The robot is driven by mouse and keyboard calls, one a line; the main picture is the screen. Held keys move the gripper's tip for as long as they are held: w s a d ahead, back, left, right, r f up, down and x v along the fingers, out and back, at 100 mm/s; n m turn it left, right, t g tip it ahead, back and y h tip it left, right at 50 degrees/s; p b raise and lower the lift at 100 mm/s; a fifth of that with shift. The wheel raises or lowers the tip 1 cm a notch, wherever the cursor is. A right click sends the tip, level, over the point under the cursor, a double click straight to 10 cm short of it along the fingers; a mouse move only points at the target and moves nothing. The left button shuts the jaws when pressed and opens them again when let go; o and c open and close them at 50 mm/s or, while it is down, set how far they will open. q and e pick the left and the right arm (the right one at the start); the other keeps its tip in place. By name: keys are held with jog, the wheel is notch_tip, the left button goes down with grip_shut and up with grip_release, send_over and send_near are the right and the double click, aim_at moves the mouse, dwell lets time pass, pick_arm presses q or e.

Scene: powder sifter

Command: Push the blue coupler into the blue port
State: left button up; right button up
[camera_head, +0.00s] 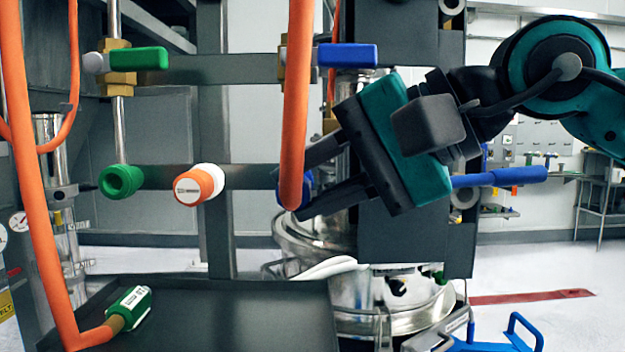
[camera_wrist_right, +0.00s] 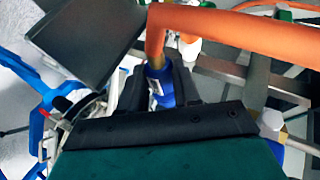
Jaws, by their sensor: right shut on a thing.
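The blue coupler (camera_head: 308,187) is on the end of an orange hose (camera_head: 296,110), which hides much of it in the head view. My right gripper (camera_head: 318,184) is shut on the coupler, with one finger above and one below. In the right wrist view the blue coupler (camera_wrist_right: 161,90) sits between the two dark fingers, with the hose bending off its far end. The blue port is hidden behind the hose and gripper, so I cannot tell whether the coupler touches it. My left gripper is not in view.
A green port (camera_head: 121,181) and an orange-and-white fitting (camera_head: 199,184) are left of the gripper. A blue valve handle (camera_head: 347,56) is above. A green coupler (camera_head: 130,307) lies on the dark tray (camera_head: 220,310). Steel vessels (camera_head: 330,240) stand below the gripper.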

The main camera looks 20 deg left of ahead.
jog(key=shift+w, duration=0.2)
dwell(0.4)
jog(key=o, duration=1)
jog(key=shift+o, duration=0.2)
